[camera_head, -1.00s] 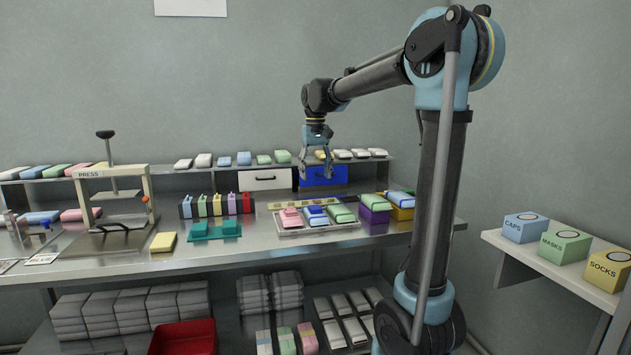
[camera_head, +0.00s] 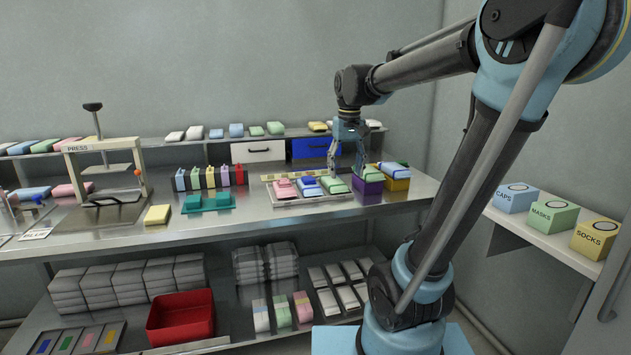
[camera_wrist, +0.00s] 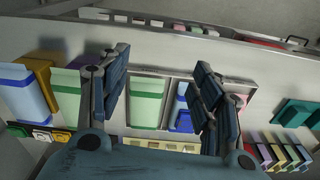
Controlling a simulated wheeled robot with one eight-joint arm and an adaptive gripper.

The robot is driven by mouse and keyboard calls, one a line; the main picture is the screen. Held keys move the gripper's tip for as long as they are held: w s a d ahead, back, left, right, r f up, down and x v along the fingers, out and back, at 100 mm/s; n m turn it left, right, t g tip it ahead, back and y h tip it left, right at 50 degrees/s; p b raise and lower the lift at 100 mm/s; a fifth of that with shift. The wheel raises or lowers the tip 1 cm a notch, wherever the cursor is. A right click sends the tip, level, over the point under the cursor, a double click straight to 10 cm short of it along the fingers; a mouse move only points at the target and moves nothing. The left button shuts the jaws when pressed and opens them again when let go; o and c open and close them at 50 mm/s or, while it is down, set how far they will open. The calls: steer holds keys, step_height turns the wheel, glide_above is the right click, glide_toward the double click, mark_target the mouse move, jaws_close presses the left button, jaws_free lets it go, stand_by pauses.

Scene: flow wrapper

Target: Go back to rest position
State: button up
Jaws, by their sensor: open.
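My gripper (camera_head: 347,160) is open and empty. In the head view it hangs above the right part of the steel bench (camera_head: 270,222), over the packs at the tray's right end. In the wrist view its two dark fingers (camera_wrist: 160,90) are spread apart. Between and behind them show a green pack (camera_wrist: 148,100) and a blue-and-white pack (camera_wrist: 183,120). Nothing sits between the fingertips. My arm reaches in from the right.
A tray (camera_head: 290,200) holds pink, blue and green packs. A purple bin (camera_head: 367,190) stands to its right. The press (camera_head: 104,180) is at left. A side shelf with CAPS, MASKS and SOCKS boxes (camera_head: 553,217) is at right. A red crate (camera_head: 181,318) sits below.

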steer(key=s+d+f+m, duration=0.1)
steer(key=s+d+f, duration=0.4)
steer(key=s+f, duration=0.4)
steer(key=s+d+f+m+t, duration=0.1)
steer(key=s+d+f, duration=0.4)
steer(key=s+f, duration=0.5)
steer(key=shift+s+f, duration=0.25)
steer(key=shift+w+f, duration=0.2)
steer(key=shift+w, duration=0.25)
